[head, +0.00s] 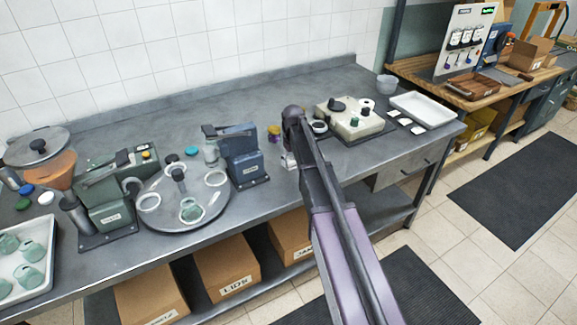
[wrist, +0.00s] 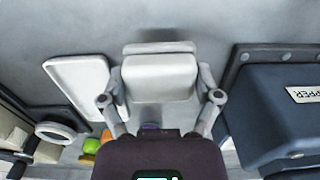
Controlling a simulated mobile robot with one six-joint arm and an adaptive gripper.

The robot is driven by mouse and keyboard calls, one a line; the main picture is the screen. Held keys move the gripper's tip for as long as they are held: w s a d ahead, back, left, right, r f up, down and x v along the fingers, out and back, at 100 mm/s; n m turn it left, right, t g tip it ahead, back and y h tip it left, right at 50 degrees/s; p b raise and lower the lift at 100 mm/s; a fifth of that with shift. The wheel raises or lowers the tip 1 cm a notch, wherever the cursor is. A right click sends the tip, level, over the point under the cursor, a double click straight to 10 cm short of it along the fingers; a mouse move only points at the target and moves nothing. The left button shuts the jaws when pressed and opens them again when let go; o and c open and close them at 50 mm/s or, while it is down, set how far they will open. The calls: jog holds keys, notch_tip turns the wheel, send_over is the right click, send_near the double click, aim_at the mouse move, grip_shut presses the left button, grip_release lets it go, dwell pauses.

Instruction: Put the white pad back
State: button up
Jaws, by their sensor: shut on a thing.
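My gripper (wrist: 160,85) is shut on a white, block-shaped thing with rounded edges, which I take for the white pad (wrist: 160,78). The pad sits between the two fingers over the grey bench. I cannot tell whether it touches the bench. In the head view my gripper (head: 290,158) is right of the dark blue capper (head: 240,158), low over the bench; my arm hides most of the area to its right. A flat white slab (wrist: 78,88) lies left of the pad in the wrist view, apart from it.
The capper (wrist: 280,105) stands close on the right in the wrist view. A cream machine (head: 352,118), small white squares (head: 405,122) and a white tray (head: 425,108) are farther right on the bench (head: 345,160). A round turntable (head: 185,215) is left of the capper.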

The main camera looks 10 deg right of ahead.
aim_at(288, 164)
jog(key=shift+w+a, duration=0.25)
jog(key=shift+w, duration=0.25)
jog(key=shift+w+a+f, duration=0.1)
jog(key=shift+w+a, duration=0.15)
jog(key=shift+w, duration=0.2)
jog(key=shift+w+a+f+b, duration=0.1)
jog(key=shift+w+f+b, duration=0.05)
jog(key=shift+f+b, duration=1.65)
jog(key=shift+b, duration=0.05)
jog(key=shift+f, duration=0.1)
jog(key=o, duration=0.8)
jog(key=shift+r, duration=0.2)
